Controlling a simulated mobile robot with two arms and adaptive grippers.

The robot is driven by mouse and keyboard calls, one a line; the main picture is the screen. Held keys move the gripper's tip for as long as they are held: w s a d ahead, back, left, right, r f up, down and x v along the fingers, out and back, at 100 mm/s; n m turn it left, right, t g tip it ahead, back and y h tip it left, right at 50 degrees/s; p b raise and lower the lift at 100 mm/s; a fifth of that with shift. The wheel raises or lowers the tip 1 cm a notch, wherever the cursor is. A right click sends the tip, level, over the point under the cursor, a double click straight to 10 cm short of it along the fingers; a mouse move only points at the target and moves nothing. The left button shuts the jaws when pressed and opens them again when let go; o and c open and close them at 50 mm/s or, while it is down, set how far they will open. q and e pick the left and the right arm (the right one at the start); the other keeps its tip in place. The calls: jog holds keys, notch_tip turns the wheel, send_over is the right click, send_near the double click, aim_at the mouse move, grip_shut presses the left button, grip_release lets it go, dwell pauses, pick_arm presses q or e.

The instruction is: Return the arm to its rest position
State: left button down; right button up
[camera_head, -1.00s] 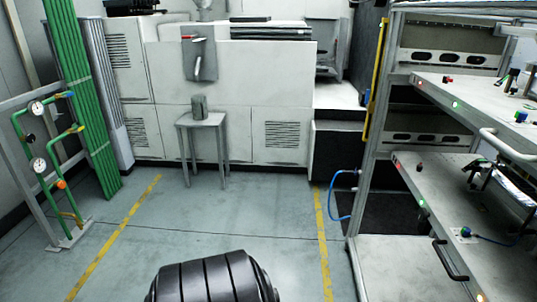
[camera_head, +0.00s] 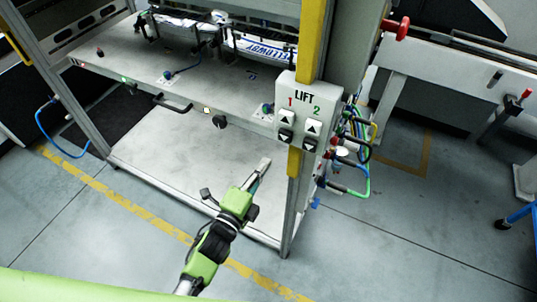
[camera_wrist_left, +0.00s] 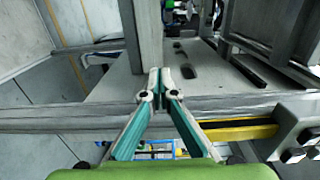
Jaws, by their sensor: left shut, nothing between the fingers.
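My left arm, green and black, reaches up from the bottom of the head view. My left gripper (camera_head: 262,167) is in front of the lower shelf area of the metal rack (camera_head: 292,225), left of its front post. In the left wrist view the gripper's teal fingers (camera_wrist_left: 155,80) come together at the tips with nothing between them. Metal bars and a plate of the rack lie beyond the fingertips there. I cannot tell the exact gap between the fingers and the rack. My right gripper is in neither view.
A LIFT button panel (camera_head: 299,112) is fixed to the rack's post, with cables (camera_head: 350,150) to its right. A black handle (camera_head: 172,104) juts from the shelf. A red knob (camera_head: 395,28) sticks out at upper right. Open floor (camera_head: 400,240) lies right of the post.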

pick_arm(q)
jog(key=s+a+f+n+g+y, duration=0.2)
jog(key=s+a+f+n+g, duration=0.3)
jog(key=f, duration=0.6)
jog(key=s+a+f+n+y, duration=0.1)
jog(key=s+a+f+n, duration=0.1)
jog(key=s+f, duration=0.65)
jog(key=s+a+f+n+g+y, duration=0.2)
jog(key=s+a+f+n+g, duration=0.15)
jog(key=f, duration=0.95)
jog(key=s+a+f+n+g, duration=0.2)
jog(key=s+f, duration=0.3)
jog(key=s, duration=0.4)
jog(key=s+a+f+n+g+y, duration=0.1)
jog(key=s+a+f+n+g, duration=0.1)
jog(key=s, duration=0.8)
jog(key=s+a+f+n+g+y, duration=0.1)
jog(key=s+a+f+n+g, duration=0.2)
jog(key=s+f, duration=0.4)
jog(key=s+a+n, duration=0.1)
jog(key=s+n, duration=0.1)
jog(key=shift+s+f+n, duration=0.2)
jog(key=shift+f+n, duration=0.1)
jog(key=shift+n, duration=0.05)
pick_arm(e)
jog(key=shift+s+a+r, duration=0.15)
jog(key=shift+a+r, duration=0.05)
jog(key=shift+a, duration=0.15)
pick_arm(q)
jog(key=shift+w, duration=0.1)
